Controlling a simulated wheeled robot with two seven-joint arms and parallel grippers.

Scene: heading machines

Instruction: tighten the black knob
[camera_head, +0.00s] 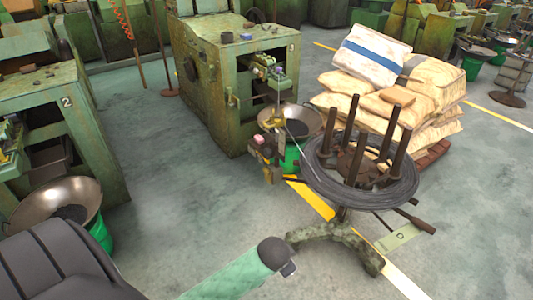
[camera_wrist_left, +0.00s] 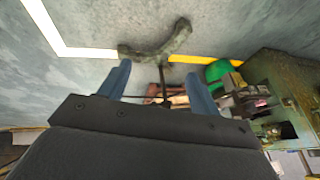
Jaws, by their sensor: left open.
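I cannot single out the black knob with certainty. The green machine (camera_head: 235,60) at the centre back has small controls on its front face, too small to make out one by one. A dark round part (camera_head: 189,68) sits on its left side. My left gripper (camera_wrist_left: 158,70) is open and empty in the left wrist view, with its two blue fingers apart and nothing between them. Part of the green machine also shows at the right of that view (camera_wrist_left: 280,85). I cannot pick out the left gripper in the head view. My right gripper is in neither view.
A wire coil (camera_head: 400,190) lies on a stand with upright posts, right of the machine. Sacks (camera_head: 400,95) are stacked behind it. A metal bowl (camera_head: 305,122) stands before the machine. Another machine (camera_head: 85,120) and bowl (camera_head: 60,185) are at left. Floor (camera_head: 160,190) between is clear.

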